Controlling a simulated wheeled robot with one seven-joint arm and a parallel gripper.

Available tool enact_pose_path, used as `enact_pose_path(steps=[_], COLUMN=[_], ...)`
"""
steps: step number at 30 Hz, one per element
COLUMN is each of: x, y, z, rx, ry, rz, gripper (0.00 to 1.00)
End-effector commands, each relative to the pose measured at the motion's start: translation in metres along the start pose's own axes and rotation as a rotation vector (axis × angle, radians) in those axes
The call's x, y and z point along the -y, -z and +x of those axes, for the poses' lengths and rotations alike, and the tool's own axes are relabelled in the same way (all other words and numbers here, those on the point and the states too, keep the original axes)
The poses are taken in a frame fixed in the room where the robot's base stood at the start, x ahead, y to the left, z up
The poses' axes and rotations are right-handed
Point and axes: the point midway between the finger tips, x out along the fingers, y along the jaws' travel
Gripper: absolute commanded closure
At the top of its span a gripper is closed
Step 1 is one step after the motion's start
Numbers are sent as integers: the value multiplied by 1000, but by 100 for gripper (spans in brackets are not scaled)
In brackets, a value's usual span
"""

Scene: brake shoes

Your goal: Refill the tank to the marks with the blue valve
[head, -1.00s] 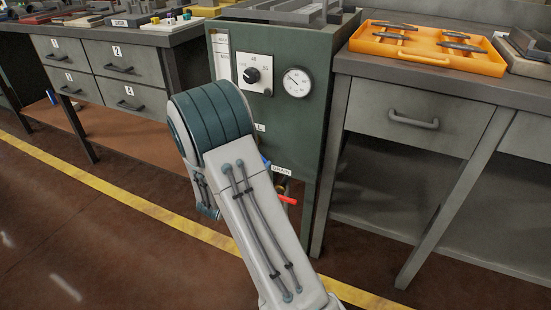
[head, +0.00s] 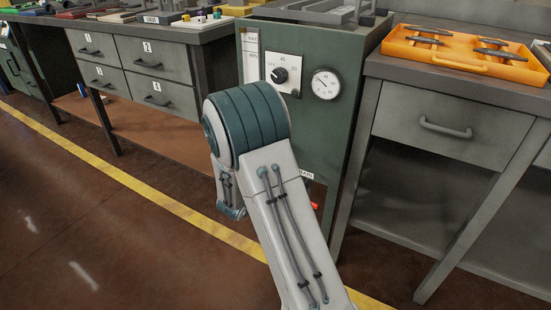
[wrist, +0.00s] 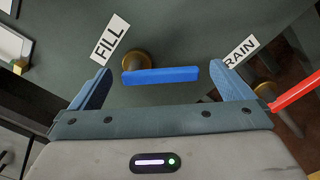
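The tank is a green cabinet (head: 335,125) with a level strip (head: 252,55) at its upper left; the strip carries small marks, and I cannot make out the level. In the wrist view the blue valve handle (wrist: 160,76) lies nearly level on a brass stem, beside the FILL label (wrist: 110,39). My gripper (wrist: 160,70) is open, with one finger on each side of the blue handle. No clear contact shows. In the head view my arm hides the gripper and the blue handle.
A red handle (wrist: 296,92) sits close to my right finger, by the partly hidden DRAIN label (wrist: 241,51). The cabinet also has a black knob (head: 281,75) and a round gauge (head: 326,84). An orange tray (head: 462,62) lies on the right bench.

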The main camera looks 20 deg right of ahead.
Motion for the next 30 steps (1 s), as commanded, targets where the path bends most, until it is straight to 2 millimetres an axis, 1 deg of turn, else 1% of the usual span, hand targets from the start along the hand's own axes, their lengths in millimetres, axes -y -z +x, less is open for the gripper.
enact_pose_path(steps=[4, 8, 15, 18, 21, 25, 30], x=[-1, -3, -4, -3, -2, -2, -1], y=[-1, -1, -1, 0, 0, 0, 1], z=[-6, -26, -83, -104, -120, -134, -140], rx=[-1, -3, -6, -6, -5, -4, -3], ry=[0, -2, -5, -4, -5, -3, -3], rz=[-1, -2, -4, -2, -3, 0, -1], gripper=[0, 0, 0, 0, 0, 0, 0])
